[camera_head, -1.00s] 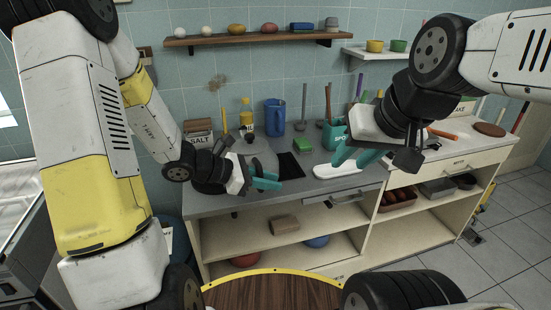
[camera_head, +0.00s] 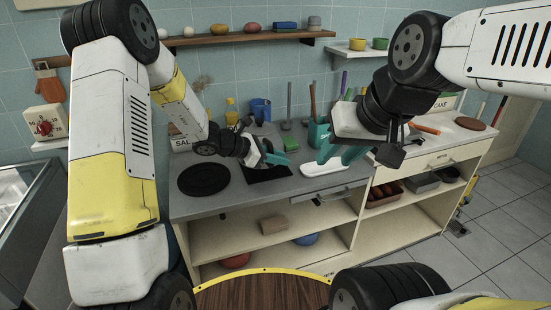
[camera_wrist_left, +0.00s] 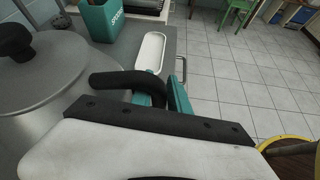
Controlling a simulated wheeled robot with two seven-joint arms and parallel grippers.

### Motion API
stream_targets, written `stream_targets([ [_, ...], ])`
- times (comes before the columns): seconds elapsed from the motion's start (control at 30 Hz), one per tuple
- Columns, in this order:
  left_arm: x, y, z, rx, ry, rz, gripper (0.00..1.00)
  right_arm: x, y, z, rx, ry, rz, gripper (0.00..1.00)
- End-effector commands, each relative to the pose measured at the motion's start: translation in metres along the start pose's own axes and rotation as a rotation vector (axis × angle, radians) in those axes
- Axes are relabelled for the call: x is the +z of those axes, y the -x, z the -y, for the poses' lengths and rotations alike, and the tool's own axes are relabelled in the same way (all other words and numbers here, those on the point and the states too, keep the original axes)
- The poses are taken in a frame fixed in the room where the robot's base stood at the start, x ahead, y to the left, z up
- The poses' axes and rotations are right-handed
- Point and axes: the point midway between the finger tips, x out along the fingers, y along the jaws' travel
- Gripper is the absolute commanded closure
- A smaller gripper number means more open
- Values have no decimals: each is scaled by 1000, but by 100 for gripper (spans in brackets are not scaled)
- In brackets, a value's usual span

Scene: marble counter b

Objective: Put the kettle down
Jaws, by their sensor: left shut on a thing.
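The kettle (camera_wrist_left: 35,85), grey metal with a black lid knob, fills the left of the left wrist view. Its black handle (camera_wrist_left: 122,80) reaches to the teal fingers of my left gripper (camera_wrist_left: 172,92), which is shut on it. In the head view my left gripper (camera_head: 277,156) is over the back of the counter, near a dark square mat (camera_head: 268,174); the kettle is mostly hidden there behind the arm and gripper. I cannot tell whether its base touches anything. A round black plate (camera_head: 203,180) lies bare on the counter. My right gripper (camera_head: 341,151) is open and empty, above the counter.
A teal tub of utensils (camera_head: 318,132) and a white oblong dish (camera_head: 324,169) stand right of the mat. A blue jug (camera_head: 260,108) and yellow bottle (camera_head: 231,110) are at the back. A wall shelf (camera_head: 250,39) hangs above. The counter's front strip is clear.

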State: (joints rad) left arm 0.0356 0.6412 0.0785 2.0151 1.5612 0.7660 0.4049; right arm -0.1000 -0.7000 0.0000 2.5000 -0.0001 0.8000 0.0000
Motion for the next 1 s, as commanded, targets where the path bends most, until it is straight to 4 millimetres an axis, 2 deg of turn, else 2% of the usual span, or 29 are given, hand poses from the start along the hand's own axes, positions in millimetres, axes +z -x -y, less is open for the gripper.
stream_targets([
  [0.13, 3, -9, -19, 1, -8, 5, 100, 0, 0, 0, 0, 0, 0, 64],
  [0.43, 3, -16, -35, 1, -9, 4, 100, 0, 0, 0, 0, 0, 0, 64],
  [0.7, -26, -32, -30, 0, -4, 4, 100, 0, 0, 0, 0, 0, 0, 64],
  [1.0, -28, -32, -29, 1, -8, 5, 100, 0, 0, 0, 0, 0, 0, 64],
])
